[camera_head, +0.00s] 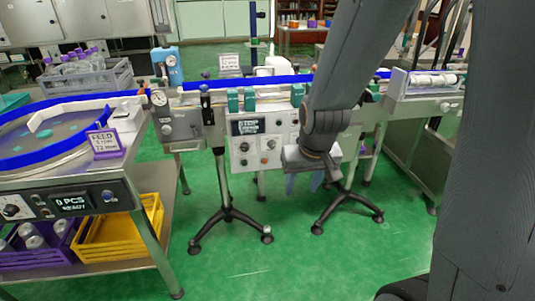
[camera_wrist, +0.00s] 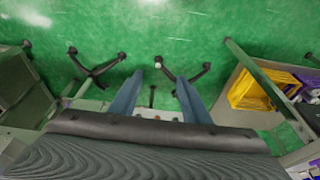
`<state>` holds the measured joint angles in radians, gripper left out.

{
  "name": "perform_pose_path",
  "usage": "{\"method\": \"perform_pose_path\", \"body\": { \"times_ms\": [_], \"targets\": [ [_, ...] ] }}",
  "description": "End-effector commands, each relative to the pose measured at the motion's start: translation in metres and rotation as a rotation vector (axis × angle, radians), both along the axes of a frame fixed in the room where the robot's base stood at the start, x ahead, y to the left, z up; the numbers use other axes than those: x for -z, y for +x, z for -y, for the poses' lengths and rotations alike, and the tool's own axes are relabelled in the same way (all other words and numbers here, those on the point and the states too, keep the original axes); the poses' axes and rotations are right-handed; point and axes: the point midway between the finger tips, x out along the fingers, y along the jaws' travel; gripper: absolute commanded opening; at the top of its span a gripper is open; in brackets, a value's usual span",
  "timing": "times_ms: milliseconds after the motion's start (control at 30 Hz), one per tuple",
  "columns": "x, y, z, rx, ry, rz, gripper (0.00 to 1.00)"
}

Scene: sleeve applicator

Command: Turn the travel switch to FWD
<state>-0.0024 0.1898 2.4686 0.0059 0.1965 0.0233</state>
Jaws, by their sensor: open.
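A white control panel (camera_head: 256,168) hangs below the conveyor in the head view, with a dark display reading "STOP" and several small knobs and buttons. My gripper (camera_head: 304,184) is in front of the panel's right side, fingers pointing down, open and empty. My forearm hides part of the conveyor. In the wrist view the fingers (camera_wrist: 160,77) are apart over the floor.
A feed table (camera_head: 150,232) with a blue-rimmed turntable stands at left, a yellow crate (camera_head: 113,240) and purple crate on its lower shelf. Black stand legs (camera_head: 230,216) spread under the conveyor (camera_head: 205,98). A steel cabinet stands at right. The green floor in front is clear.

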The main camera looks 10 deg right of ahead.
Motion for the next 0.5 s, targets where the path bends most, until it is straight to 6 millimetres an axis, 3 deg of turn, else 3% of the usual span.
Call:
{"method": "perform_pose_path", "body": {
  "times_ms": [33, 200, 400, 500],
  "targets": [
    [0.021, 0.032, 0.0, 0.006, 0.001, 0.068, 0.43],
    [0.058, 0.132, 0.001, 0.023, 0.009, 0.346, 0.43],
    [0.092, 0.223, 0.001, 0.04, 0.025, 0.676, 0.43],
    [0.107, 0.255, 0.002, 0.046, 0.035, 0.838, 0.43]
  ]
}}
